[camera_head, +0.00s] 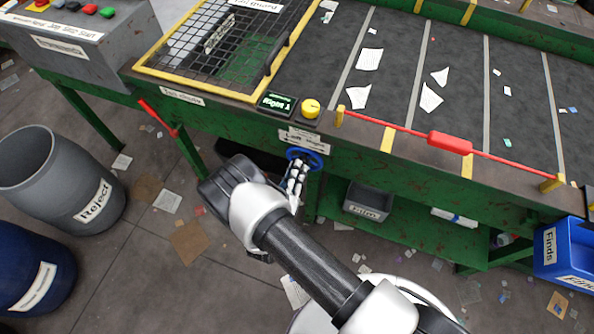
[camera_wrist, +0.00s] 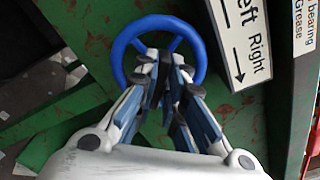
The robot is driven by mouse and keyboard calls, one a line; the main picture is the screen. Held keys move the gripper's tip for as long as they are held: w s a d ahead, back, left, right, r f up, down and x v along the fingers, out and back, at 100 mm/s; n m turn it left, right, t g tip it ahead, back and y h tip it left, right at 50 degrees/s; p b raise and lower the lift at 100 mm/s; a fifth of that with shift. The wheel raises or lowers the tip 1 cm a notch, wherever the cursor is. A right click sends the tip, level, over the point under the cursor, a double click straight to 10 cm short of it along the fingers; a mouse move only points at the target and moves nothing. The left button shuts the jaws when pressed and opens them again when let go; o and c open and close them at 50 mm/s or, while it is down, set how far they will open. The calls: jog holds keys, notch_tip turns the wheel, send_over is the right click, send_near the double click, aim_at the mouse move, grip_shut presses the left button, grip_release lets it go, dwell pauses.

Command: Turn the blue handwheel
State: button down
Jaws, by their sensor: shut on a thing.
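The blue handwheel (camera_head: 306,158) is on the green side of the belt frame, below a white label plate. In the wrist view the blue handwheel (camera_wrist: 121,47) shows as a blue ring with spokes, its lower part hidden behind my fingers. My gripper (camera_head: 298,172) reaches up to it from below. In the wrist view my gripper (camera_wrist: 163,70) has its fingertips close together over the middle of the wheel. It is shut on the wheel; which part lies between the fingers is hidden.
A label plate with "Left" and "Right" arrows (camera_wrist: 238,40) is close beside the wheel. Above are a yellow knob (camera_head: 310,108), a small display (camera_head: 278,103) and a red pull cord (camera_head: 400,130). A grey bin (camera_head: 367,200) stands on the lower shelf.

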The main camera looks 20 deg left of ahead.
jog(key=c, duration=1.7)
grip_release()
jog(key=s, duration=1.2)
jog(key=shift+a, duration=0.4)
jog(key=shift+o, duration=0.2)
